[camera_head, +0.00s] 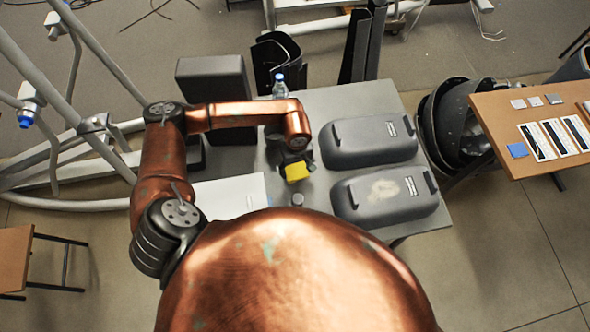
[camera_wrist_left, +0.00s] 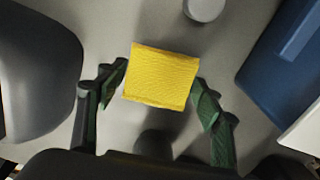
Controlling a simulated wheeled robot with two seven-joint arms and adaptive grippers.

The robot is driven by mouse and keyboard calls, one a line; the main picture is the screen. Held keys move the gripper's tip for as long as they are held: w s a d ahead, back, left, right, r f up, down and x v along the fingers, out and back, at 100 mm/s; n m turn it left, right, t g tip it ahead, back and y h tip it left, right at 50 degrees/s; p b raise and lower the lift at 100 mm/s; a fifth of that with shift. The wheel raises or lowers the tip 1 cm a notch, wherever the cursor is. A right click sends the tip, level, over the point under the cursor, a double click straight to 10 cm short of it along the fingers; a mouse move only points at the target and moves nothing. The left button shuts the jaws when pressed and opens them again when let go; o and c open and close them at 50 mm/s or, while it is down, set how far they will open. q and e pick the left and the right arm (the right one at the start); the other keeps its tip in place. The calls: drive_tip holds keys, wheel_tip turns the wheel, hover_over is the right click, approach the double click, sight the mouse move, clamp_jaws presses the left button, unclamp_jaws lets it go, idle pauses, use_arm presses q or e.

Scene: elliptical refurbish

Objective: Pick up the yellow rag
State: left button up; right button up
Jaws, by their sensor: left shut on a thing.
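The yellow rag (camera_head: 297,171) is a small square cloth over the grey table (camera_head: 345,100), left of the dark grey covers in the head view. In the left wrist view the rag (camera_wrist_left: 161,77) sits between the green-padded fingers of my left gripper (camera_wrist_left: 158,88), with a finger at each side edge. My left gripper (camera_head: 296,160) is shut on the rag. I cannot tell whether the rag still touches the table. My right gripper is not in view.
Two dark grey covers (camera_head: 368,140) (camera_head: 386,192) lie right of the rag. A water bottle (camera_head: 280,88) stands behind it. A small grey cylinder (camera_head: 297,199) is in front. A brown table (camera_head: 510,115) stands further right.

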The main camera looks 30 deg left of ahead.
use_arm(q)
drive_tip(key=s+d+r, duration=0.8)
drive_tip(key=d, duration=0.2)
drive_tip(key=shift+r, duration=0.25)
